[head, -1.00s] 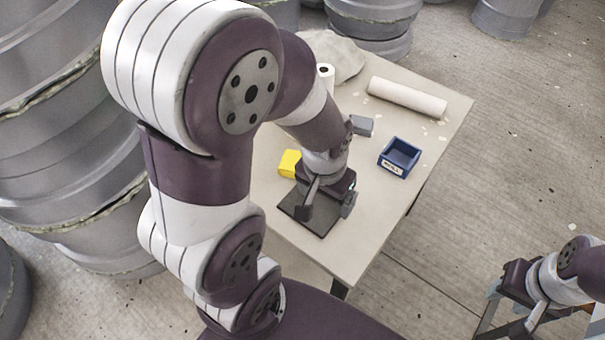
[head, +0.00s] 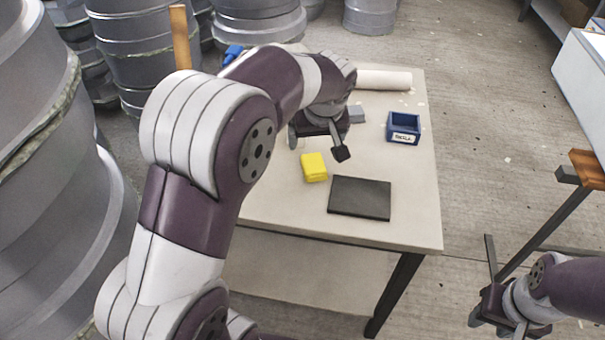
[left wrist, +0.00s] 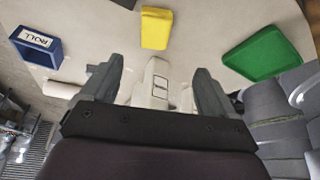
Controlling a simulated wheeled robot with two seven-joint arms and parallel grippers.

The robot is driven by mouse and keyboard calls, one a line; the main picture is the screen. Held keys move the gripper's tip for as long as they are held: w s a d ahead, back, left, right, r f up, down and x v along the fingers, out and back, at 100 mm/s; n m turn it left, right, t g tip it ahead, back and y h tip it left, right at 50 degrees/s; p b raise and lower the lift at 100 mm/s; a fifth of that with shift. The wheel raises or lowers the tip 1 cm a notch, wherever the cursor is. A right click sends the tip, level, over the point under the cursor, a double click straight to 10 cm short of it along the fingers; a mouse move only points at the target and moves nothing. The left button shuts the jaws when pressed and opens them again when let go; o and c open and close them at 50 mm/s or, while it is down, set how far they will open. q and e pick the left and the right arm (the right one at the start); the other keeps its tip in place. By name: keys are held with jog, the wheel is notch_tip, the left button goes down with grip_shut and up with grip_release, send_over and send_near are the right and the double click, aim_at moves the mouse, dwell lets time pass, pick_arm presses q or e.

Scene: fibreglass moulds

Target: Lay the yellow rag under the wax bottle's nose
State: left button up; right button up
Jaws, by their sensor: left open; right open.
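The yellow rag (head: 314,167) is a small folded block on the table, left of the dark flat pad (head: 359,198). It also shows at the top of the left wrist view (left wrist: 156,28). My left gripper (head: 318,141) is open, just behind the rag in the head view and apart from it. In the left wrist view, a pale object (left wrist: 158,82) with a small label shows between the open fingers. It may be the wax bottle; its nose cannot be made out. In the head view my arm hides that spot. My right gripper (head: 497,320) is open and empty, off the table at lower right.
A blue bin (head: 404,128) stands at the table's right, with a grey block (head: 356,114) beside it. A white roll (head: 384,80) lies behind. A green tray (left wrist: 262,54) shows in the wrist view. The table's (head: 410,215) front right is clear. Grey moulds stand at left.

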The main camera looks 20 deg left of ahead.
pick_arm(q)
notch_tip(320, 180, down, 3)
jog(key=w, duration=0.2)
jog(key=b, duration=0.1)
send_over(314, 163)
jog(key=s, duration=0.2)
jog(key=f, duration=0.4)
jog(key=shift+s+d, duration=0.15)
jog(key=shift+d, duration=0.25)
jog(key=shift+f, duration=0.3)
jog(key=x, duration=0.3)
jog(key=b+x, duration=0.1)
jog(key=x, duration=0.1)
jog(key=shift+w+d, duration=0.2)
jog(key=shift+w, duration=0.1)
jog(key=shift+s+r, duration=0.1)
jog(key=c, duration=1.2)
pick_arm(e)
jog(key=shift+w+d+f, duration=0.15)
jog(key=shift+w+f, duration=0.05)
jog(key=shift+f, duration=0.4)
jog(key=shift+w+d+f, duration=0.1)
jog(key=shift+w+f, duration=0.05)
jog(key=shift+f, duration=0.45)
